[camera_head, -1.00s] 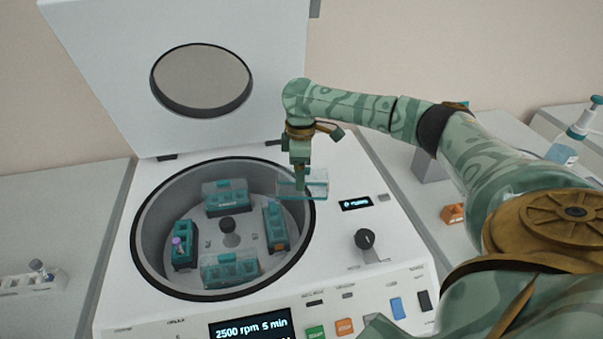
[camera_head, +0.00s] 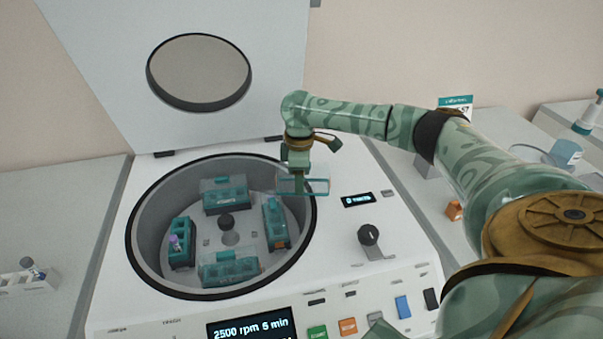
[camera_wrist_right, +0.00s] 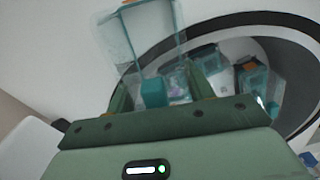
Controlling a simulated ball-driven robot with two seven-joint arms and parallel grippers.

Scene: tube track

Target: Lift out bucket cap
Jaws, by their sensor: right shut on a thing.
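The bucket cap (camera_head: 316,187) is a clear box-like cover with teal edges. My right gripper (camera_head: 298,187) is shut on it and holds it above the right rim of the centrifuge bowl (camera_head: 147,235). In the right wrist view the cap (camera_wrist_right: 146,30) sticks out between the fingers of my right gripper (camera_wrist_right: 165,95). Several teal buckets sit around the rotor hub (camera_head: 227,222). The left bucket (camera_head: 181,245) shows a purple-capped tube at its top. The right bucket (camera_head: 275,225) lies below the held cap. My left gripper is not in view.
The centrifuge lid (camera_head: 110,75) stands open behind the bowl. A white tube rack (camera_head: 20,281) stands on the left bench, and a bottle (camera_head: 566,153) on the right.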

